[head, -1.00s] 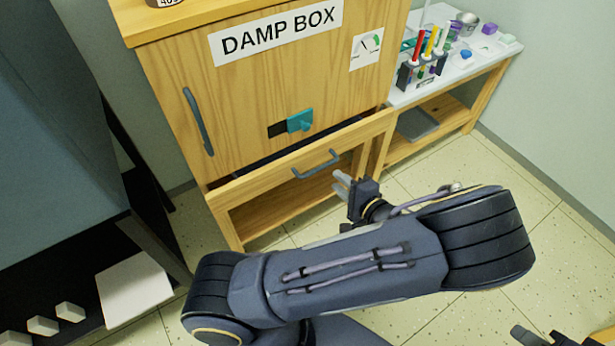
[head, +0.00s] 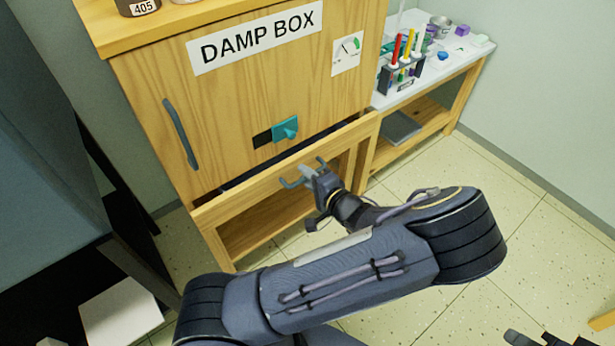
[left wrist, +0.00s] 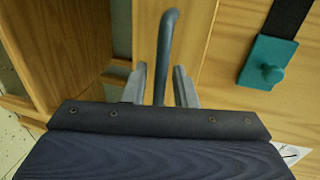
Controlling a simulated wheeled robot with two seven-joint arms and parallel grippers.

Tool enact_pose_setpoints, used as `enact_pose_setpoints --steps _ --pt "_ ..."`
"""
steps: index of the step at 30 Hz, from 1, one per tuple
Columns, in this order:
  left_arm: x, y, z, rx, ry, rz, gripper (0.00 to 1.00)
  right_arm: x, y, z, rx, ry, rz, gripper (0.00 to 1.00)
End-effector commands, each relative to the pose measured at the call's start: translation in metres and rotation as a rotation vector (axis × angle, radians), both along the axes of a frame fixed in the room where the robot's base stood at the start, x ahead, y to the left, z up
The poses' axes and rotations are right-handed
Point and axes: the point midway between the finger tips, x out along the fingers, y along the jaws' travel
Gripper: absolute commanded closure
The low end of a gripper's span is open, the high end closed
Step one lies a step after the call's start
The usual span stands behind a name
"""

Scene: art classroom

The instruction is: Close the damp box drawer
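The damp box (head: 235,100) is a wooden cabinet with a "DAMP BOX" label. Its drawer (head: 240,194) stands out a little at the bottom, with a dark gap behind the top edge of its front. My left gripper (head: 306,173) is at the drawer's grey bar handle (head: 288,183), hiding part of it. In the left wrist view, the handle (left wrist: 168,50) runs between the two open fingers (left wrist: 159,84), with space seen on both sides. Of my right gripper (head: 533,339), only dark tips show at the bottom edge; its opening cannot be told.
A teal slide latch (head: 285,129) and a grey door handle (head: 180,134) are on the cabinet front. A side table (head: 400,97) with a rack of coloured tubes (head: 400,72) stands to the right. The tiled floor (head: 510,220) at right is clear.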

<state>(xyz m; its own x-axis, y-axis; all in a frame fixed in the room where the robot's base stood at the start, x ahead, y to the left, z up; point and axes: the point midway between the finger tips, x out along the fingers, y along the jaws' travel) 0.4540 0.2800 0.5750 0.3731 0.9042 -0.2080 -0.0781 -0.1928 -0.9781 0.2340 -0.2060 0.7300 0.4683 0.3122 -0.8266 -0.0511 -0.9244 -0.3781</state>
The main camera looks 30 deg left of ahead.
Motion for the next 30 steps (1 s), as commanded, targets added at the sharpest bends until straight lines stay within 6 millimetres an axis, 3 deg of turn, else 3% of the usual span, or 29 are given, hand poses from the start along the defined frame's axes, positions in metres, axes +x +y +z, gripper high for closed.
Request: enact_pose_setpoints --steps 3,9,17,24,30 --pt "0.000 0.000 0.000 0.000 0.000 0.000 0.77 0.000 0.000 0.000 0.000 0.000 0.000 0.72" --pt "0.000 0.000 0.000 0.000 0.000 0.000 1.00 0.000 0.000 0.000 0.000 0.000 0.000 0.72" --pt "0.000 0.000 0.000 0.000 0.000 0.000 1.00 0.000 0.000 0.000 0.000 0.000 0.000 0.72" --pt "0.014 0.031 -0.003 0.000 -0.004 0.001 1.00 0.000 0.000 -0.014 0.000 0.000 0.000 0.72" --pt "0.017 0.038 0.000 0.002 -0.003 -0.002 1.00 0.000 0.000 -0.014 0.000 0.000 0.000 0.72"
